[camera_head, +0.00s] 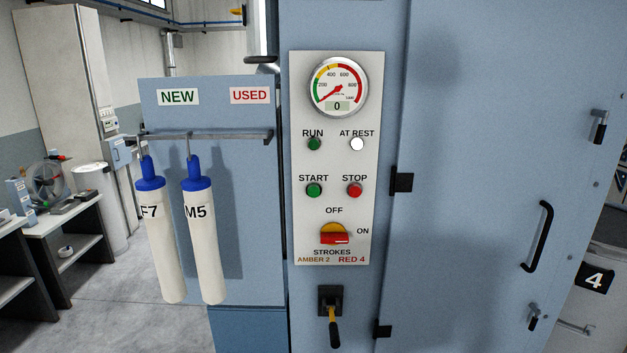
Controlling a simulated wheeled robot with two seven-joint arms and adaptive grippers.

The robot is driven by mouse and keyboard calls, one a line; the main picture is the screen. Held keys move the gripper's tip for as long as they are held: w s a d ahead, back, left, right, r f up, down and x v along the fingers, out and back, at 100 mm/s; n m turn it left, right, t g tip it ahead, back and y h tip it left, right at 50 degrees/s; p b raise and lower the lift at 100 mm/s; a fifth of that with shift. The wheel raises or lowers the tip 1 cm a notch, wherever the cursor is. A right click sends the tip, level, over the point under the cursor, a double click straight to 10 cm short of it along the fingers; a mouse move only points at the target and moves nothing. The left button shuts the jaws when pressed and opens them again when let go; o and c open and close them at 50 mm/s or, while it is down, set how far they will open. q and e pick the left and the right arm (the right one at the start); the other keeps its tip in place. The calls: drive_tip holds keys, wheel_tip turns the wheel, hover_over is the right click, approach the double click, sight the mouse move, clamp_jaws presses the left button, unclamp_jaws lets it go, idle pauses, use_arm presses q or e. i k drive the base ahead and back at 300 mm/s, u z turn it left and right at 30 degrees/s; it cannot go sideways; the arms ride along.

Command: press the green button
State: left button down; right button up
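The green button (314,190) sits under the word START on a pale control panel (305,230) fixed to a blue machine cabinet. A red button (355,190) under STOP is just to its right. Above START is a dark green lamp (314,144) labelled RUN. A white lamp (357,144) labelled AT REST looks lit. Neither of my grippers shows in the head view, and nothing covers the green button.
A round gauge (338,87) reads 0. Two white filter tubes (164,245) (205,245) hang from a rail at left. A cabinet door with a black handle (539,237) is at right.

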sight(314, 190)
drive_tip(key=i, duration=1.1)
